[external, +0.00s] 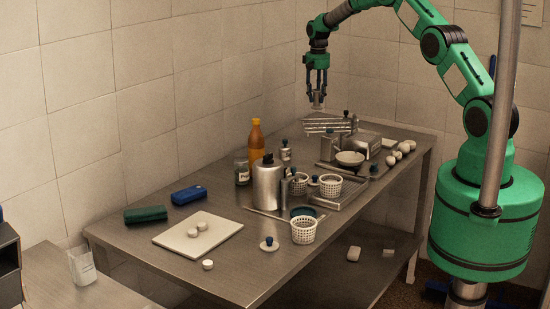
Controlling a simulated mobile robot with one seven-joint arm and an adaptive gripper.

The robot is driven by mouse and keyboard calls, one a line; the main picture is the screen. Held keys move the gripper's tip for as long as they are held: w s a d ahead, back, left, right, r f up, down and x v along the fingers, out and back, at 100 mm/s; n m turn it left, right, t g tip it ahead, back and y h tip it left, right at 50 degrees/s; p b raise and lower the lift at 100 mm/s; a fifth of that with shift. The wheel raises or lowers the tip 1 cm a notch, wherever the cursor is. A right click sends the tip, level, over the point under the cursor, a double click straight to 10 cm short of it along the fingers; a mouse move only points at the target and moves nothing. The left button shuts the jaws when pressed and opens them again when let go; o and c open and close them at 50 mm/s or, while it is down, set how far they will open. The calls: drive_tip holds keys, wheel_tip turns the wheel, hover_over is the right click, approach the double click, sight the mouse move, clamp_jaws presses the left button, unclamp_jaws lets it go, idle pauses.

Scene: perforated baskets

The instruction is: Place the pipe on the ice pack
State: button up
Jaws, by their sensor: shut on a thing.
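My gripper (317,94) is at the top centre of the external view, pointing down above the back part of the metal table. It is shut on a small pale grey piece (318,103), apparently the pipe; the fingers hide part of it. It is held just above a slotted metal rack, and I cannot tell whether they touch. A blue pack (189,194), which looks like the ice pack, lies flat at the table's left side, far from my gripper. Nothing lies on it.
An orange bottle (256,140), a jar (241,172) and a metal flask (267,188) stand between gripper and pack.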

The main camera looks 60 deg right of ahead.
drive_tip(key=w+a+n, duration=0.1)
drive_tip(key=w+a, duration=0.2)
drive_tip(key=a, duration=0.4)
drive_tip(key=w+a+n+p, duration=0.1)
drive_tip(key=w+a+n, duration=0.1)
drive_tip(key=w+a, duration=0.2)
drive_tip(key=a, duration=0.3)
drive_tip(key=shift+a+f, duration=0.25)
drive_tip(key=shift+a, duration=0.15)
drive_tip(key=w+a+n, duration=0.1)
drive_tip(key=a, duration=0.5)
drive_tip(key=w+a+n+p, duration=0.1)
drive_tip(key=w+a, duration=0.1)
drive_tip(key=a, duration=0.5)
drive_tip(key=w+a+n, duration=0.1)
drive_tip(key=a+n, duration=0.1)
drive_tip(key=a, duration=0.4)
drive_tip(key=shift+w+a+p, duration=0.3)
drive_tip(key=shift+w+a, duration=0.05)
drive_tip(key=shift+a, duration=0.05)
drive_tip(key=s+a+n+p, duration=0.15)
drive_tip(key=a+n, duration=0.45)
drive_tip(key=a, duration=2.5)
drive_tip(key=f, duration=0.4)
drive_tip(key=shift+w+a+f+p, duration=0.1)
drive_tip(key=shift+w+f+p, duration=0.1)
drive_tip(key=shift+p, duration=0.1)
drive_tip(key=shift+f, duration=0.35)
drive_tip(key=shift+f+p, duration=0.4)
drive_tip(key=shift+f, duration=2.7)
